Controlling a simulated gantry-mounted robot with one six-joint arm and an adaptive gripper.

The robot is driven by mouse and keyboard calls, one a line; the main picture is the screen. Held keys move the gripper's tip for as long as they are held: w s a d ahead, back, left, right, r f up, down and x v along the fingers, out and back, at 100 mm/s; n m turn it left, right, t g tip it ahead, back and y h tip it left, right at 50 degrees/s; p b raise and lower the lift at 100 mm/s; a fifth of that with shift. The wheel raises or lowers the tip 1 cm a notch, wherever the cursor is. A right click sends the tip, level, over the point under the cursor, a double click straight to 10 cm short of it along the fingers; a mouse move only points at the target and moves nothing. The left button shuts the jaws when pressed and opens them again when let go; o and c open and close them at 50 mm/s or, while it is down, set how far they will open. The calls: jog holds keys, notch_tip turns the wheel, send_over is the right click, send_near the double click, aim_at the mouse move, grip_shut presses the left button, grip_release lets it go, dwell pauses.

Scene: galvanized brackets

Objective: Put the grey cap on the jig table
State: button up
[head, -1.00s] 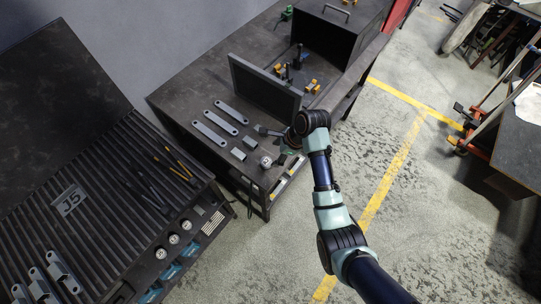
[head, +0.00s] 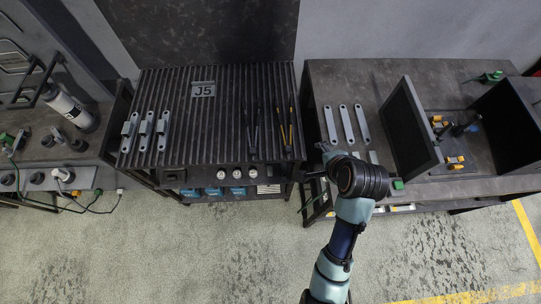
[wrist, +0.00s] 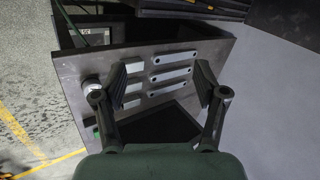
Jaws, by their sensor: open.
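A small round pale-grey piece that looks like the cap (wrist: 92,87) stands near the edge of the dark workbench (wrist: 72,69), left of my fingers in the wrist view. In the head view my wrist seems to hide it. My gripper (wrist: 160,85) is open and empty above the workbench, its fingers on either side of the view of three flat grey bars (wrist: 172,58). In the head view my gripper (head: 324,147) is at the bench's left front. The slatted table marked J5 (head: 222,120), which looks like the jig table, stands to its left.
The slatted table holds three grey brackets (head: 146,130) at left and dark and yellow tools (head: 284,128) at right; its middle is clear. An upright dark panel (head: 408,125) stands on the workbench. Small grey blocks (wrist: 132,87) lie by the bars.

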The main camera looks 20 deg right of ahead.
jog(key=a+r+n+t, duration=0.2)
jog(key=a+r+n, duration=0.3)
jog(key=a, duration=0.3)
jog(key=w+a+r+n+t+y, duration=0.1)
jog(key=a+r+n+t, duration=0.1)
jog(key=a+r+n, duration=0.3)
jog(key=a+r+n+t, duration=0.2)
jog(key=a+r+n, duration=0.3)
jog(key=a+n, duration=0.4)
jog(key=a, duration=0.4)
jog(key=shift+w+n+y, duration=0.2)
jog(key=shift+n+y, duration=0.1)
notch_tip(320, 180, down, 40)
jog(key=b, duration=3.9)
jog(key=shift+r+b, duration=0.15)
jog(key=shift+b, duration=0.2)
